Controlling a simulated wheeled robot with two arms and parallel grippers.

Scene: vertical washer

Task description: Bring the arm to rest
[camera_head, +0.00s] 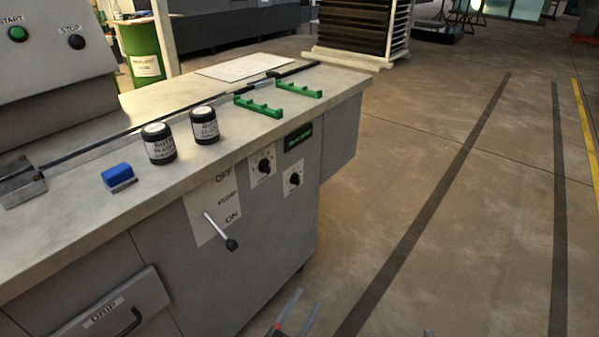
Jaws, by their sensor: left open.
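My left gripper (301,311) shows at the bottom edge of the head view, in front of the grey washer cabinet (215,270) and over the floor. Its two pale fingers stand apart with nothing between them, so it is open and empty. The rest of its arm is out of the picture. A tiny grey tip at the bottom edge, right of the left gripper, may be part of my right gripper (428,333). Too little of it shows to tell its state.
The bench top (80,228) holds two black jars (158,147), a blue block (117,175) and green holders (299,88). The floor (430,200) to the right is clear.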

